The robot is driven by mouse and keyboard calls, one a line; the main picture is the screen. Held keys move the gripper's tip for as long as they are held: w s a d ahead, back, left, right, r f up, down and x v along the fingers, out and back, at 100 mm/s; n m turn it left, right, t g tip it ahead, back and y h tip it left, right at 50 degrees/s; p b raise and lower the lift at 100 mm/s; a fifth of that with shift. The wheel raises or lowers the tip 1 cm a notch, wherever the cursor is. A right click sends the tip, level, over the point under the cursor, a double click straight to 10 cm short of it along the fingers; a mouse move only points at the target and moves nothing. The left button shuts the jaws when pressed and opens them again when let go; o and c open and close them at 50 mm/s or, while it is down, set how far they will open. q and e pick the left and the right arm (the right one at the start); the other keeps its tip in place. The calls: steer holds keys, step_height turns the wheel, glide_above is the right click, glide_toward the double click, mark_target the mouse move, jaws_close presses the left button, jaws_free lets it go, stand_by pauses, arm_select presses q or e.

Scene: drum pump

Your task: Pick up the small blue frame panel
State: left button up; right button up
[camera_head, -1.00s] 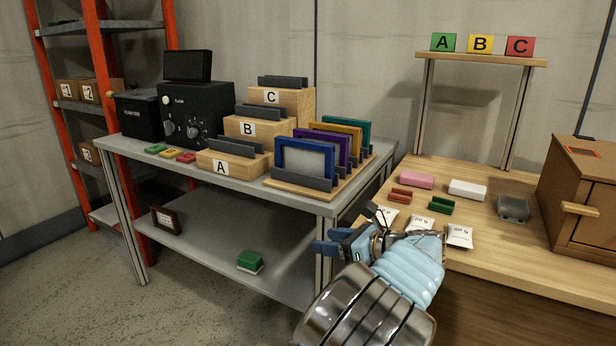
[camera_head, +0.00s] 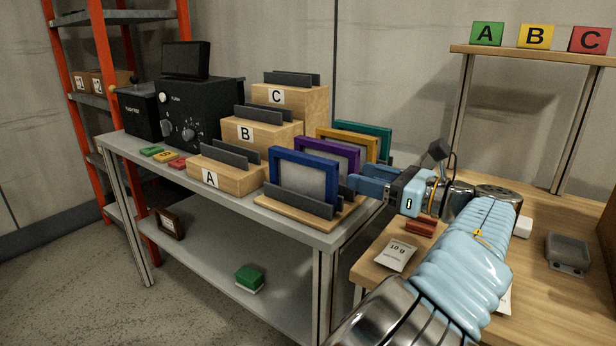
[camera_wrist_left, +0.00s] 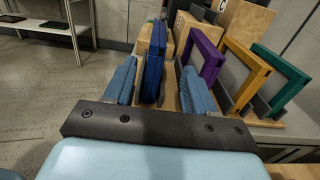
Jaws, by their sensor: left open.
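The small blue frame panel (camera_head: 302,177) stands upright at the front of a wooden rack (camera_head: 285,215), its lower edge behind a dark holder. It has a blue border and a grey middle. In the left wrist view the panel (camera_wrist_left: 154,62) is seen edge-on, between the two blue fingers of my left gripper (camera_wrist_left: 158,88). In the head view the left gripper (camera_head: 366,184) is open at the panel's right side. I cannot tell whether the fingertips overlap its edge. My right gripper is not in view.
Purple (camera_head: 330,147), yellow (camera_head: 350,137) and teal (camera_head: 366,129) frames stand behind the blue one. Wooden blocks A (camera_head: 232,176), B (camera_head: 262,135) and C (camera_head: 290,98) are to the left. A wooden table (camera_head: 380,268) is at the right.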

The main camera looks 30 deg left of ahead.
mark_target(317, 159)
arm_select(q)
steer(key=a, duration=0.5)
steer(key=shift+w+a, duration=0.1)
steer(key=shift+w, duration=0.1)
steer(key=a, duration=0.6)
steer(key=shift+a+r, duration=0.1)
steer(key=shift+r, duration=0.05)
jaws_close()
